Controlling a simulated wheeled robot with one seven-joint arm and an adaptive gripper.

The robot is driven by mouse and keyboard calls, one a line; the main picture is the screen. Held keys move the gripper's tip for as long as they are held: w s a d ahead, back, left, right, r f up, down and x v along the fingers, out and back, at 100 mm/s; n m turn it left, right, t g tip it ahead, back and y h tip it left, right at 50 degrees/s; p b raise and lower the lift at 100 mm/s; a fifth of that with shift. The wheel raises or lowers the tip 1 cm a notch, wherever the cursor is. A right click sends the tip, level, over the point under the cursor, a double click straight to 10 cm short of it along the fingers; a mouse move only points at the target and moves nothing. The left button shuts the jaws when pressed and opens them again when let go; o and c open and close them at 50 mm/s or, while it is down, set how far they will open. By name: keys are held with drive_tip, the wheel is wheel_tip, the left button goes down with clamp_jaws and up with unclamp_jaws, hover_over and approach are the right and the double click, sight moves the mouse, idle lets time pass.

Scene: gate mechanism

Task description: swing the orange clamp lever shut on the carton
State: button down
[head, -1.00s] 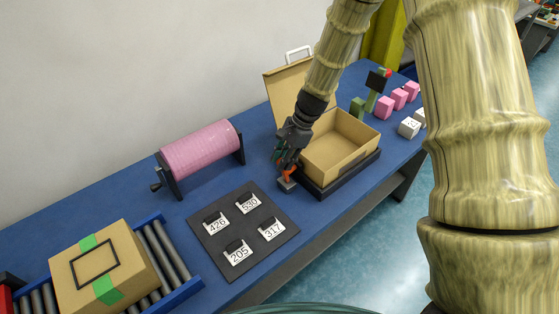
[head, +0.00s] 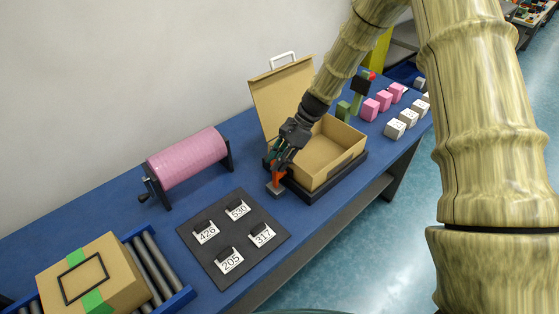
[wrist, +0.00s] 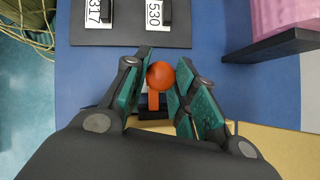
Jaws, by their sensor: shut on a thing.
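The orange clamp lever (head: 279,178) stands on a small grey base (head: 275,190) at the near left corner of the carton. In the wrist view its round orange knob (wrist: 160,75) sits between my green-padded fingers, with the short arm below it. My gripper (head: 277,168) is shut on the lever, and the fingers hide its upper part in the head view. The carton (head: 318,173) is an open brown cardboard box in a black tray (head: 330,187). Its lid (head: 282,95), with a white handle, stands raised at the back.
A dark board (head: 207,258) with numbered tags lies left of the clamp. A pink drum (head: 187,158) with a crank stands behind it. A taped box (head: 95,278) sits on rollers at far left. Pink and white blocks (head: 371,109) stand beyond the carton.

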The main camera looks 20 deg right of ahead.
drive_tip(key=c, duration=1.1)
unclamp_jaws()
drive_tip(key=shift+d, duration=0.15)
drive_tip(key=shift+c, duration=0.2)
drive_tip(key=v, duration=1.2)
